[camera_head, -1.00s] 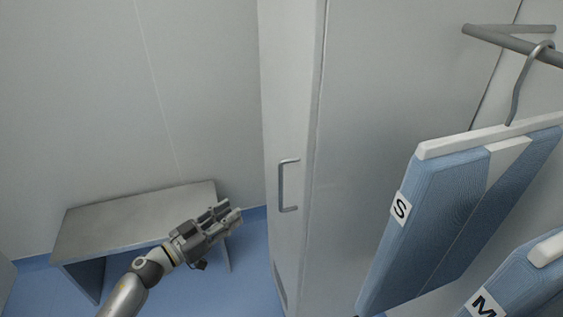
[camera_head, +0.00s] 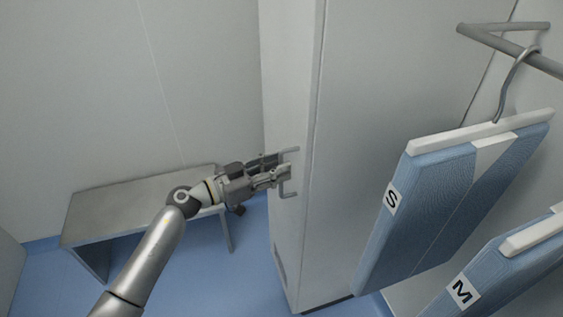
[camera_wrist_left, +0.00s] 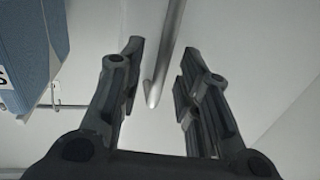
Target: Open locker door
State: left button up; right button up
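The locker door (camera_head: 289,95) is a tall, narrow grey-white panel in the middle of the head view and looks shut. Its metal bar handle (camera_head: 295,190) is upright on the door, partly hidden by my left gripper. My left gripper (camera_head: 284,167) has come in from the left and is at the handle. In the left wrist view my left gripper (camera_wrist_left: 158,75) is open, with its two fingers apart. The handle (camera_wrist_left: 165,60) shows between them there, and neither finger clearly touches it. My right gripper is not in view.
A grey bench (camera_head: 110,216) stands at the left against the wall. Blue garments marked S (camera_head: 430,205) and M (camera_head: 510,270) hang at the right, one by a hook from a metal rail (camera_head: 510,48). Blue floor (camera_head: 215,285) is clear in front of the bench.

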pick_arm(q)
jog(key=shift+x, duration=0.8)
grip_shut()
